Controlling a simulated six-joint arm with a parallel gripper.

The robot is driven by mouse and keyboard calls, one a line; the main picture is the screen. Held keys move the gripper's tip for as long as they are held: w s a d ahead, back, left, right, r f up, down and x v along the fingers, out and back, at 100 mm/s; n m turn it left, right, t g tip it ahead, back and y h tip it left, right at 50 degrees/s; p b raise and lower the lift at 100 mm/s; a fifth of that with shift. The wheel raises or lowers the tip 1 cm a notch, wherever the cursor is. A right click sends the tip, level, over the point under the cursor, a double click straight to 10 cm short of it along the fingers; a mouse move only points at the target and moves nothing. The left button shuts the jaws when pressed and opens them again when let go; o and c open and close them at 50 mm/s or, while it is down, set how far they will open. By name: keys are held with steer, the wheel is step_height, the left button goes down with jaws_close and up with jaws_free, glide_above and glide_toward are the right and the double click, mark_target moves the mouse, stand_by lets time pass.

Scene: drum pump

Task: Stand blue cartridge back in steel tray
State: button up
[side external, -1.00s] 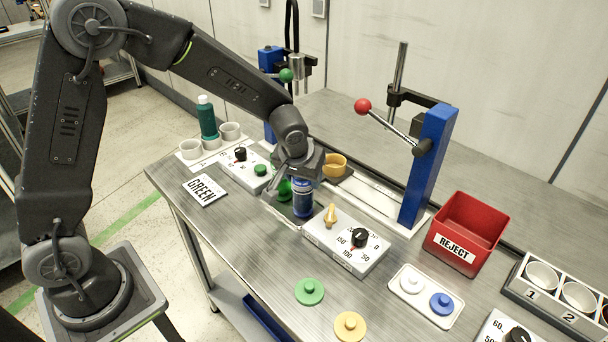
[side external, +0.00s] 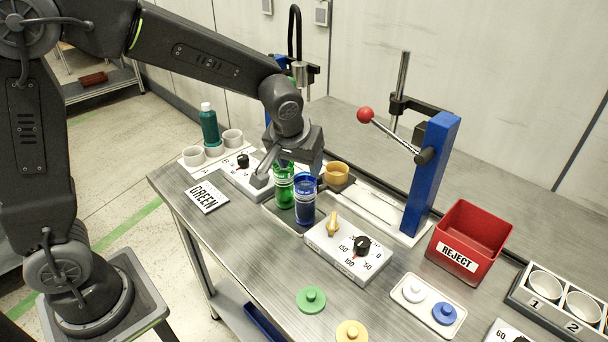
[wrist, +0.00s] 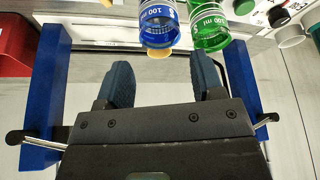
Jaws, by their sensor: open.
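The blue cartridge (side external: 305,204) stands upright in the steel tray (side external: 285,216), beside the green cartridge (side external: 284,192). Both are clear-sided with a white "100 ml" print, which the wrist view shows on the blue one (wrist: 158,28) and the green one (wrist: 208,30). My gripper (side external: 288,177) is open and empty, just above and behind the cartridges. In the wrist view its fingertips (wrist: 162,82) are spread, with the cartridges beyond them and nothing held between. The blue cartridge's base seems to rest on the tray floor.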

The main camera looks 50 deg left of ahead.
steer(key=shift+v, duration=1.75)
steer(key=s+a+r+m+h, duration=0.1)
steer(key=s+r+m, duration=0.1)
steer(key=s, duration=0.8)
steer(key=s+a+r+m+t, duration=0.1)
steer(key=s+a+r+m, duration=0.1)
steer(key=s, duration=0.8)
steer(key=shift+s+r+m+h, duration=0.3)
steer(key=shift+r+h, duration=0.1)
